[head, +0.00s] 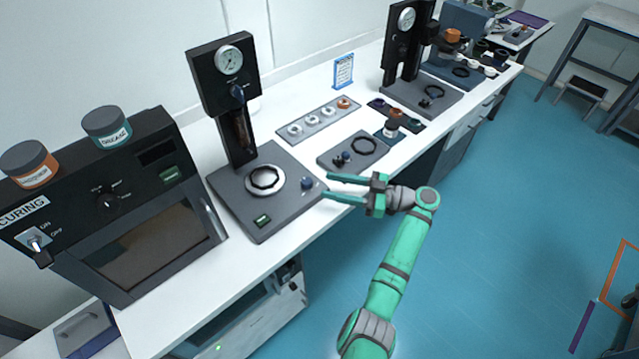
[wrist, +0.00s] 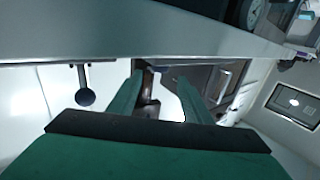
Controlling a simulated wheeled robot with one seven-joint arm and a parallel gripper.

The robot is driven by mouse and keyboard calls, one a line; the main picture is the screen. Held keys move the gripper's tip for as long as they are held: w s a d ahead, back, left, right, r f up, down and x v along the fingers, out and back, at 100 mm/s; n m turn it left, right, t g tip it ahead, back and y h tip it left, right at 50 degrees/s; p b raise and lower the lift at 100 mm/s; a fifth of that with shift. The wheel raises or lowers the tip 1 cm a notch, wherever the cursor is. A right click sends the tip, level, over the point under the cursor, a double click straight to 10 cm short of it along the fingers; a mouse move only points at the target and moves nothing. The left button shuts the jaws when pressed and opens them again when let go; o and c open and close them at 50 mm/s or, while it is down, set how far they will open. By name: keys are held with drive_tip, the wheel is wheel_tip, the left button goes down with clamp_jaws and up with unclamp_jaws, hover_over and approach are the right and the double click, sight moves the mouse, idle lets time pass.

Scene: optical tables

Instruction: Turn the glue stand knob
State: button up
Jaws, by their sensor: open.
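A black stand with a round gauge (head: 229,60) rises from a dark grey base (head: 245,210) on the bench in the head view. It has a dark blue knob (head: 237,92) on its column head and another blue knob (head: 307,183) at the right of its base. I cannot read which label marks the glue stand. My gripper (head: 325,187) is open and empty, its two green fingers pointing left, close to the base knob at its right edge. In the wrist view the fingers (wrist: 160,76) are apart with nothing clearly between them. A dark round knob on a stalk (wrist: 86,97) shows left of them.
A curing oven (head: 130,215) with two jars on top stands at the left. A flat plate with a ring and small knob (head: 353,150) lies just behind my gripper. A second gauge stand (head: 403,50) is farther back. The blue floor right of the bench is largely clear.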

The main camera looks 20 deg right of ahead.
drive_tip(key=shift+v, duration=2.25)
